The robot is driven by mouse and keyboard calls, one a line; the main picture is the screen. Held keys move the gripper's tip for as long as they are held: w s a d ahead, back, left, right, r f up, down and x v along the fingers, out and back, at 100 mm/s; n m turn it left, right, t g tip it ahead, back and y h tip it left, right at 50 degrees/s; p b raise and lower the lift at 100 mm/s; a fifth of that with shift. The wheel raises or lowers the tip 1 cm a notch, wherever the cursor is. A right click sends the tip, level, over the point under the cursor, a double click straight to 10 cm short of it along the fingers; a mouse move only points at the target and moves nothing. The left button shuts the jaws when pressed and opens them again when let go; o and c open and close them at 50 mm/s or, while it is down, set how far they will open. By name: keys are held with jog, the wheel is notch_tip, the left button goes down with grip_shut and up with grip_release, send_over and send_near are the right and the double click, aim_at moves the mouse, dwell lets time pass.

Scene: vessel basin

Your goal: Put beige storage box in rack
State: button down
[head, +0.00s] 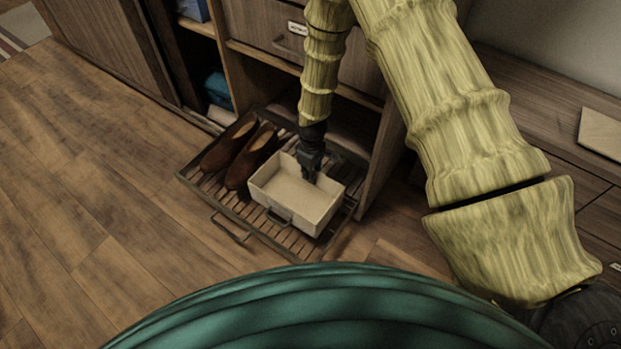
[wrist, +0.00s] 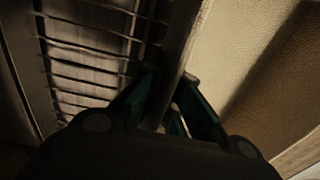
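The beige storage box (head: 312,216) is an open-topped, empty box with a small dark handle on its front. It sits upright on the slatted pull-out rack (head: 190,178), at the rack's right side. My gripper (head: 309,172) is at the box's back wall. In the wrist view, the fingers of my gripper (wrist: 172,82) lie on either side of the box wall (wrist: 182,45) and appear closed on it, with the box interior to the right and the rack slats (wrist: 85,75) to the left. The box hides part of the rack beneath it.
A pair of brown shoes (head: 222,146) stands on the rack just left of the box. The cabinet's side panel (head: 385,155) rises close to the right. Blue items (head: 217,90) sit on a shelf at left. The wooden floor (head: 110,200) in front and left is clear.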

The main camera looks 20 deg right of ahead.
jog(key=shift+f, duration=0.65)
jog(key=c, duration=2.1)
grip_release()
jog(key=shift+f, duration=0.1)
jog(key=o, duration=0.5)
jog(key=shift+c, duration=0.2)
notch_tip(320, 180, up, 12)
jog(key=p, duration=0.5)
jog(key=shift+r, duration=0.2)
jog(key=shift+w+d, duration=0.1)
